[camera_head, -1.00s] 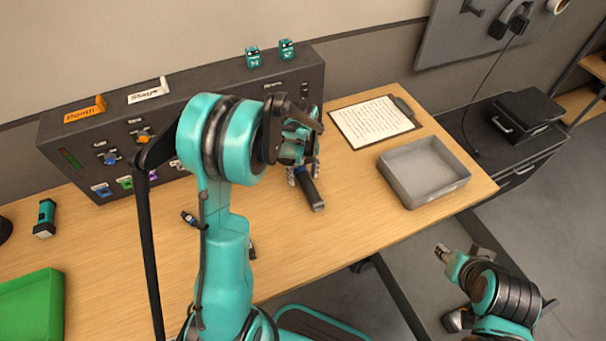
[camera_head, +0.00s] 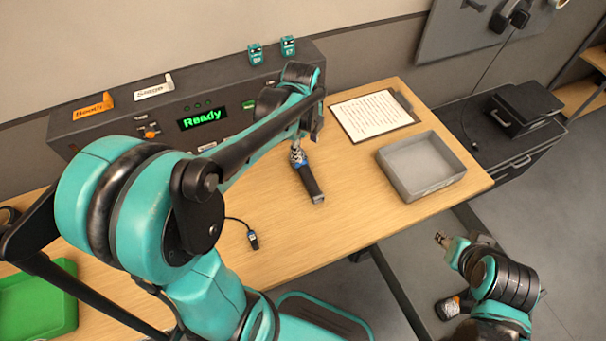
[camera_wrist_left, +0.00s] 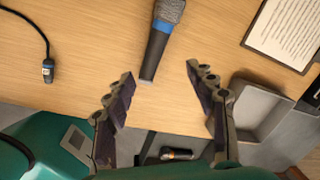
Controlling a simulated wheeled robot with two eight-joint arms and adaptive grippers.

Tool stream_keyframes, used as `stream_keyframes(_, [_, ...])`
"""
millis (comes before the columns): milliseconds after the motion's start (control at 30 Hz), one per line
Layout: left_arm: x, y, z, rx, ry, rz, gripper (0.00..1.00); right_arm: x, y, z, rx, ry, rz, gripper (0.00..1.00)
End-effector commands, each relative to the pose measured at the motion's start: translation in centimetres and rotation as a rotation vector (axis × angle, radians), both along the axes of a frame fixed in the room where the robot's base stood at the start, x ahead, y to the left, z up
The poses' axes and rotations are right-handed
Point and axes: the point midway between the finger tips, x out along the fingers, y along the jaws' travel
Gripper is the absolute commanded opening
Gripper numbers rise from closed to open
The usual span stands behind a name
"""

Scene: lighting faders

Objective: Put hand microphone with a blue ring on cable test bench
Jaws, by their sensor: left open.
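The hand microphone with a blue ring (camera_head: 310,182) lies on the wooden table, grey mesh head away from me and dark handle toward the front edge. In the left wrist view the microphone (camera_wrist_left: 156,52) lies beyond my left gripper (camera_wrist_left: 160,70), which is open and empty, its fingers apart on either side of the handle's end line. In the head view the left gripper is mostly hidden by its own arm, near the microphone's head. My right gripper (camera_head: 443,240) is low at the right, off the table; its jaws are too small to read. No label identifies the cable test bench.
A dark console (camera_head: 92,125) with a green "Ready" display (camera_head: 203,118) stands at the table's back. A clipboard (camera_head: 372,117) and grey tray (camera_head: 462,176) are on the right, a green tray (camera_head: 70,315) on the left. A dark cabinet (camera_head: 545,140) stands beyond. A cable plug (camera_head: 253,241) lies nearer.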

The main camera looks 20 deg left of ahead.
Motion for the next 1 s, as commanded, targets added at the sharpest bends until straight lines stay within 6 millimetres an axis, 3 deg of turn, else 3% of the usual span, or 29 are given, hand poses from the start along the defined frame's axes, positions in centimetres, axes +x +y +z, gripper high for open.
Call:
stream_keyframes(33, [-1.5, -0.7, 1.0, -0.018, -0.039, 0.127, 0.56, 0.0, 0.0, 0.0, 0.0, 0.0, 0.0, 0.4])
stream_keyframes(200, [-5.3, -2.4, 3.3, -0.129, -0.175, 0.596, 0.56, 0.0, 0.0, 0.0, 0.0, 0.0, 0.0, 0.4])
stream_keyframes(500, [-11.4, -4.6, 4.0, -0.466, -0.338, 1.332, 0.56, 0.0, 0.0, 0.0, 0.0, 0.0, 0.0, 0.4])
stream_keyframes(700, [-13.1, -5.2, 3.6, -0.63, -0.36, 1.583, 0.56, 0.0, 0.0, 0.0, 0.0, 0.0, 0.0, 0.4])
stream_keyframes(1000, [-13.3, -5.3, 3.5, -0.664, -0.36, 1.634, 0.56, 0.0, 0.0, 0.0, 0.0, 0.0, 0.0, 0.4])
